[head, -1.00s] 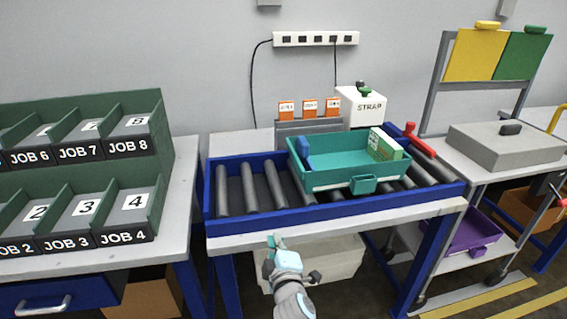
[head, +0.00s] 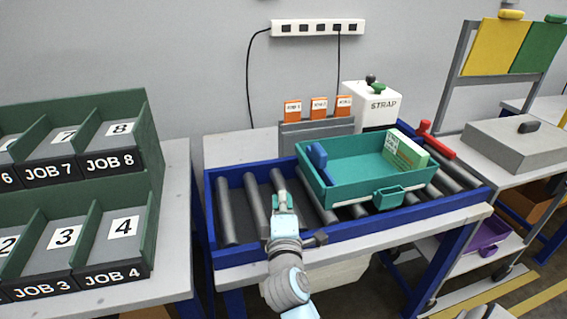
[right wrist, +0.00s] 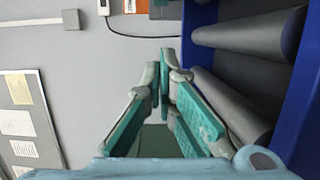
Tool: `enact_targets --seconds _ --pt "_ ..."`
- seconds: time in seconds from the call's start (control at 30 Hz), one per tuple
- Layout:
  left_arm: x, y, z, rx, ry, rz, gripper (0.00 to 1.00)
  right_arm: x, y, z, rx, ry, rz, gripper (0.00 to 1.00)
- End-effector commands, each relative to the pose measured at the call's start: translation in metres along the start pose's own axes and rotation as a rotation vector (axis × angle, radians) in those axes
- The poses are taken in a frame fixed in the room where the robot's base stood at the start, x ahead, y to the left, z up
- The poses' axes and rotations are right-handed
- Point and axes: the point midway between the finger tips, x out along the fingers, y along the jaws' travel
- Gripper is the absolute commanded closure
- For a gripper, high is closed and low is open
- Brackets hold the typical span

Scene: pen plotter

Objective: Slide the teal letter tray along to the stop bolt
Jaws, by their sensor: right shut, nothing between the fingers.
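The teal letter tray (head: 345,199) sits on the roller bed (head: 228,215), right of its middle. It holds a blue block (head: 317,156) at its left end and a white-green box (head: 405,150) at its right. A red stop piece (head: 437,140), apparently the stop bolt, stands at the back rail to the tray's right, a gap away. My right gripper (head: 281,191) is shut and empty above the rollers, just left of the tray; I cannot tell if it touches. Its shut fingers (right wrist: 163,75) also show in the right wrist view, which shows no tray. My left gripper is not in view.
Blue rails (head: 345,228) border the rollers. Behind stand a grey rack with orange cards (head: 318,128) and a white STRAP box (head: 372,105). Green job bins (head: 100,190) are at left. Bare rollers lie on both sides of the tray.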

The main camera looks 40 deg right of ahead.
Motion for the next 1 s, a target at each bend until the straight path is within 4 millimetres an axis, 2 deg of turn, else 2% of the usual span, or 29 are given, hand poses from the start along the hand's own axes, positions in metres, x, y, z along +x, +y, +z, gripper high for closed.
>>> enact_targets --seconds 0.17,0.27,0.4,0.6,0.8,1.0 --pt "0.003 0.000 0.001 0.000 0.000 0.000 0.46 0.012 0.000 0.001 -0.002 0.000 0.003 1.00" --pt "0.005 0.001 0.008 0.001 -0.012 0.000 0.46 0.028 0.000 0.002 -0.003 -0.003 0.004 1.00" --pt "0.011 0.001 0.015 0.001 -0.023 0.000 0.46 0.058 -0.001 0.001 -0.002 -0.002 0.002 1.00" --pt "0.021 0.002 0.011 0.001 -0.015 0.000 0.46 0.102 -0.002 0.001 -0.001 -0.002 0.002 1.00" --pt "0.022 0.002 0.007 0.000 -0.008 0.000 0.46 0.108 -0.001 0.030 -0.003 0.000 0.001 1.00" --pt "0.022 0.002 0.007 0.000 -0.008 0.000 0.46 0.110 0.000 0.038 0.000 0.002 0.000 1.00"
